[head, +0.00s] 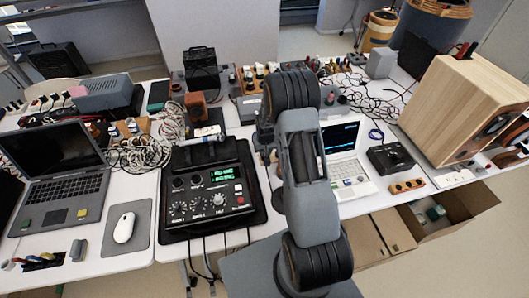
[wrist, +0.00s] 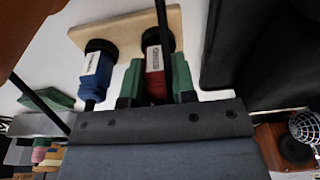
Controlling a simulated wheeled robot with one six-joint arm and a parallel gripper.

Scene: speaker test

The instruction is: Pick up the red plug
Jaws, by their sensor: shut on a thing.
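The red plug (wrist: 156,86) shows in the wrist view, with a white label on its side and a dark round end on a wooden board (wrist: 120,27). My gripper (wrist: 157,79) is shut on the red plug, one green fingertip on each side of it. A blue plug (wrist: 95,78) with a similar label stands just left of the gripper, on the same board, apart from the fingers. In the head view my arm hides the gripper and the red plug.
In the head view, a black mixer (head: 208,190) stands left of my arm and a white laptop (head: 347,160) right of it. A large wooden speaker (head: 462,110) is at the right. Loose cables (head: 150,150) lie at left. The table is crowded.

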